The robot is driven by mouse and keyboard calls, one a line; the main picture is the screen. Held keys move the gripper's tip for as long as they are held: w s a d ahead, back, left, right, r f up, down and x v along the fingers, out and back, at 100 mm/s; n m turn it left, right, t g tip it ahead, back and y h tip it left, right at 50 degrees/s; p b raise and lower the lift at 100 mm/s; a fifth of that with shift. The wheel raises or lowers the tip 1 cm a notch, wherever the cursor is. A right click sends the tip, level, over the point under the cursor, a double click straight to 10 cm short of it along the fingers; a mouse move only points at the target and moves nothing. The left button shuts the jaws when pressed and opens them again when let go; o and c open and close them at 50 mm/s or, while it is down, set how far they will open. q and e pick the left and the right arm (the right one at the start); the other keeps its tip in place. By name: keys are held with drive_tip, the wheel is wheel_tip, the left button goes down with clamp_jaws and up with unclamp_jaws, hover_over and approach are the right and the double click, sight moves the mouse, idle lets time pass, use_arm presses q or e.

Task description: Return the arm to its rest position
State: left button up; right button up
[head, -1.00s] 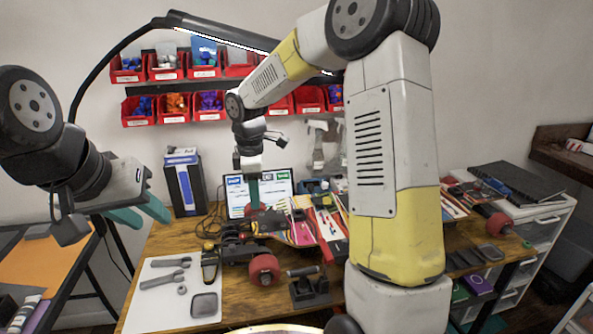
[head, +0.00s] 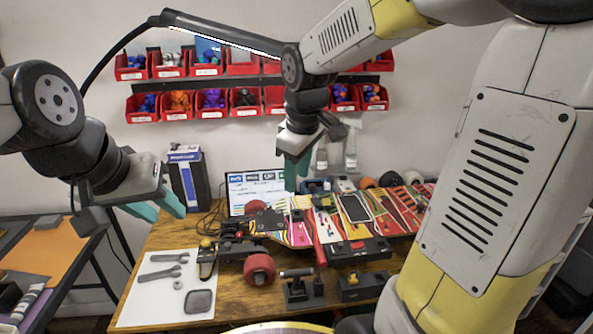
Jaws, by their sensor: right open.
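My right arm (head: 515,150) fills the right side of the head view and reaches across the top. Its gripper (head: 297,173) hangs with teal fingers downward, open and empty, in front of the wall and above the workbench. It is clear of the parts below. My left gripper (head: 156,208) is at the left, its teal fingers apart with nothing between them. It hangs in the air left of the bench, apart from everything.
Red bins (head: 210,103) hang on the wall.

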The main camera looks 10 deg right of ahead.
drive_tip(key=shift+s+d+r, duration=0.1)
drive_tip(key=shift+s+d, duration=0.1)
drive_tip(key=shift+s, duration=0.05)
drive_tip(key=s+d+r+m+t+y, duration=0.1)
drive_tip(key=s+m, duration=0.3)
drive_tip(key=s, duration=0.2)
drive_tip(key=s+d+r+m+t, duration=0.1)
drive_tip(key=s+d+m+t, duration=0.1)
drive_tip(key=s+m, duration=0.3)
drive_tip(key=shift+s+d+r+y, duration=0.2)
drive_tip(key=shift+s+r+y, duration=0.2)
drive_tip(key=shift+s, duration=0.6)
